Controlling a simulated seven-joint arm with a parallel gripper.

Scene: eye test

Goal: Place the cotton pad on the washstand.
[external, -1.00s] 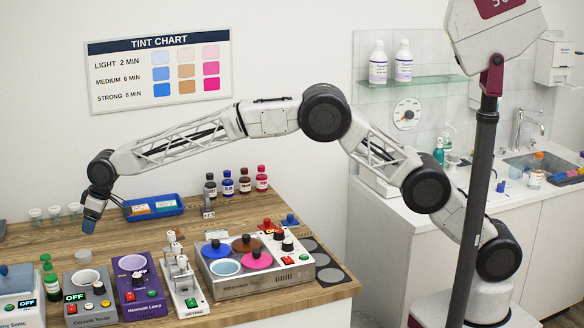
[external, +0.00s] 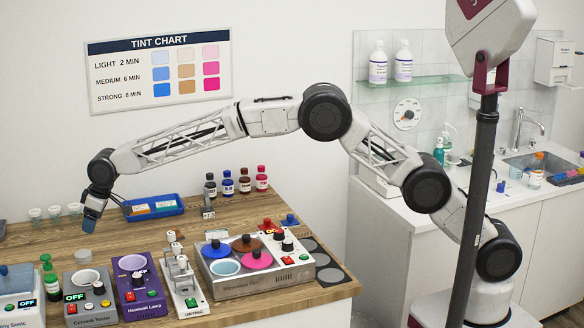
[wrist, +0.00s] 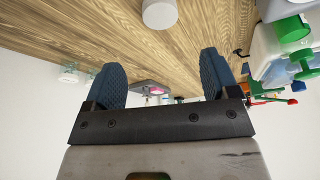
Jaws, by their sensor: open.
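A small white round piece, which looks like the cotton pad (external: 84,255), lies on the wooden table near its left end. It shows as a pale disc at the top of the wrist view (wrist: 159,13). My gripper (external: 89,227) points down above the table, a little above and behind the pad in the external view. In the wrist view its blue fingers (wrist: 160,68) are spread apart with nothing between them, and the pad lies beyond the tips. The white washstand (external: 405,207) with a sink stands at the right, behind my arm's base.
A row of devices, including a purple lamp unit (external: 140,285) and a wax warmer with coloured lids (external: 265,285), lines the table's front.

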